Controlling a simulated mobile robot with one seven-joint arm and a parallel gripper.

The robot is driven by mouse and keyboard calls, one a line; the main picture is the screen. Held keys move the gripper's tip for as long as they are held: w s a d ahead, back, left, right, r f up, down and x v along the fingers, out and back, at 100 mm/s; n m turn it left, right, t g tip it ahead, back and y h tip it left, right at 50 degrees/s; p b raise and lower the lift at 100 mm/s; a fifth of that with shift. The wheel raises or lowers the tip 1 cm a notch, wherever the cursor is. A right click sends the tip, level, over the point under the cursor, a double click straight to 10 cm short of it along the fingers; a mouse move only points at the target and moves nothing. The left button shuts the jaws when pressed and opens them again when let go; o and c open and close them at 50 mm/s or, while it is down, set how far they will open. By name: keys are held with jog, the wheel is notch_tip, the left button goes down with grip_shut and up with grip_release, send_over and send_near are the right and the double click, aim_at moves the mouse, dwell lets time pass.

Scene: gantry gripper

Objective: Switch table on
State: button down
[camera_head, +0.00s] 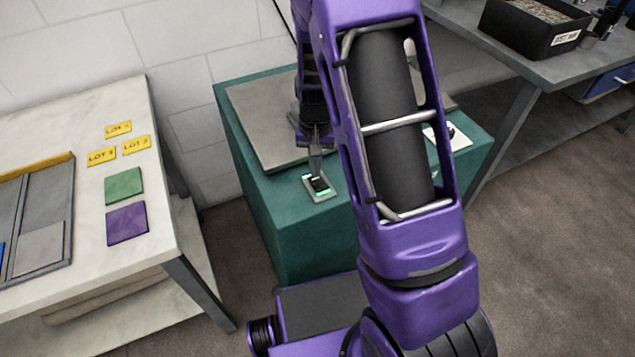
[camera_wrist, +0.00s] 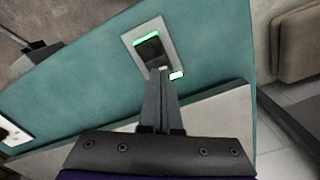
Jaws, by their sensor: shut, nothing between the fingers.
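The table is a teal block (camera_head: 290,235) with a grey plate (camera_head: 262,118) on top. A rocker switch (camera_head: 318,184) on a light plate sits near its front edge, with green lit parts around it. It also shows in the wrist view (camera_wrist: 150,45), with a green strip along its far edge and a small green light beside the near corner. My gripper (camera_head: 316,172) is shut and empty, pointing down at the switch. In the wrist view my fingertips (camera_wrist: 160,72) are at the near edge of the switch; I cannot tell whether they touch it.
A second white plate with a dark knob (camera_head: 438,135) is on the teal table's right, partly behind my arm. A white table (camera_head: 85,240) with coloured squares and yellow lot labels stands left. A grey bench (camera_head: 560,68) with a black bin (camera_head: 530,28) stands right.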

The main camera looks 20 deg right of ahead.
aim_at(316, 179)
jog(key=shift+r+p, duration=1.9)
jog(key=shift+r, duration=1)
